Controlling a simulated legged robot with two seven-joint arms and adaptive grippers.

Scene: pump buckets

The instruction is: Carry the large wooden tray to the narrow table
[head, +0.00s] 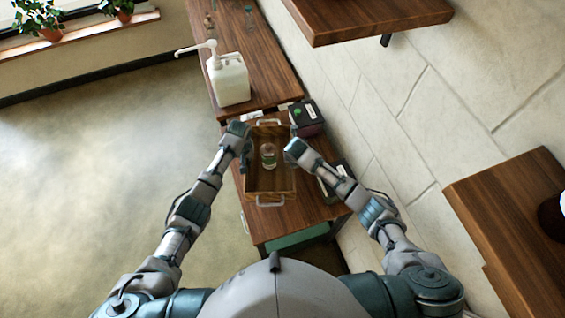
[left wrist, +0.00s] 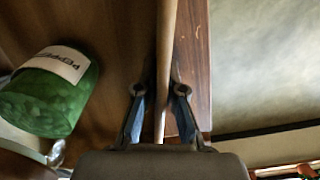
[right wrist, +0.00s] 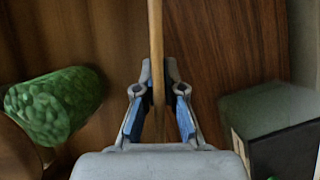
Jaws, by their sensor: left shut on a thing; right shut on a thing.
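The large wooden tray (head: 270,185) is at the middle of the head view, over a wooden table top (head: 290,222). Metal handles show at its far and near ends. My left gripper (head: 246,148) is shut on the tray's left wall, which runs between its fingers (left wrist: 160,95) in the left wrist view. My right gripper (head: 290,150) is shut on the right wall, between its fingers (right wrist: 159,95) in the right wrist view. I cannot tell whether the tray touches the table.
A second wooden table (head: 255,60) lies beyond, with a white pump bottle (head: 228,82) and small bottles. A dark box (head: 307,115) is right of the tray's far end. Wooden shelves (head: 370,15) stick out from the tiled wall at right. The floor at left is clear.

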